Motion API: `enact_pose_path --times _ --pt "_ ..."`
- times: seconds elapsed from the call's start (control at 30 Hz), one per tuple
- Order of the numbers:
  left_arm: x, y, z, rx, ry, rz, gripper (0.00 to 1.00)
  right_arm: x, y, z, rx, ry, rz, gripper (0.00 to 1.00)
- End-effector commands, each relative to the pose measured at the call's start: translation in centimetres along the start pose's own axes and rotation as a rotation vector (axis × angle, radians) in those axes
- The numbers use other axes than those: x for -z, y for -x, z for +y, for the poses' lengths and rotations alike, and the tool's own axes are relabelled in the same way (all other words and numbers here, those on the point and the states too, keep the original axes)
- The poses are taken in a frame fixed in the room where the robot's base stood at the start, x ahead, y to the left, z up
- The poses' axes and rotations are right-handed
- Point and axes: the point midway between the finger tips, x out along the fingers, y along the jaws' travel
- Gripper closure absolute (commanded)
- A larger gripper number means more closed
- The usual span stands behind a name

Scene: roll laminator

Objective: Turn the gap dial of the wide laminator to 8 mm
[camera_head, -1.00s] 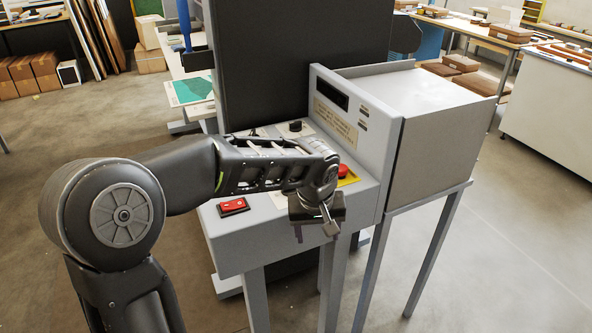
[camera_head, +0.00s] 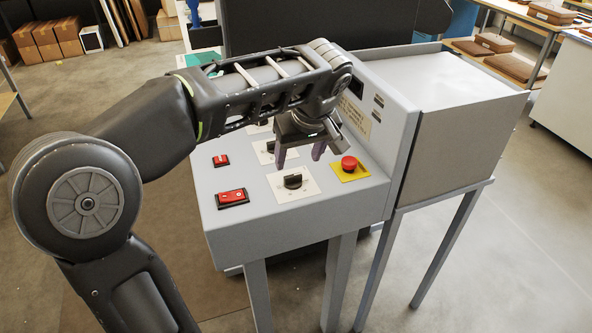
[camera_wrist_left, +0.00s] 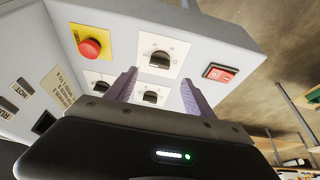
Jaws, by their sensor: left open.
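The laminator's control panel (camera_head: 240,229) carries several black dials on white plates. The front dial (camera_head: 293,181) sits between a red rocker switch and the red stop button; it also shows in the left wrist view (camera_wrist_left: 160,58). A second dial (camera_head: 268,148) lies behind it, partly covered by my gripper; in the left wrist view it (camera_wrist_left: 150,96) shows between the fingers. A third dial (camera_wrist_left: 101,87) is beside it. Dial markings are too small to read, so I cannot tell which sets the gap. My left gripper (camera_head: 299,157) is open and empty above the panel, fingers pointing down.
The red stop button (camera_head: 349,164) on its yellow plate is just right of my gripper. A red rocker switch (camera_head: 232,197) is at the front left, a smaller red switch (camera_head: 221,160) behind it. The grey side housing (camera_head: 455,120) rises on the right. Space before the panel is clear.

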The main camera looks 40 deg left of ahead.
Motion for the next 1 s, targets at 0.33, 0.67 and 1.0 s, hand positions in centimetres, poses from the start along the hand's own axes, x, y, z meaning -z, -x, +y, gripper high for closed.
enact_pose_path --times 0.33,0.67,1.0 --pt "-0.1 -3.2 -0.1 0.004 -0.001 -0.004 0.38 0.0 0.5 -0.1 -0.001 -0.001 0.000 0.64" --pt "-0.1 -7.5 0.0 0.002 -0.001 -0.003 0.38 -0.1 1.0 -0.3 -0.004 -0.003 -0.002 0.64" --pt "0.0 -7.9 0.0 0.000 -0.001 -0.001 0.40 -0.1 1.0 -0.3 -0.004 -0.003 -0.003 0.64"
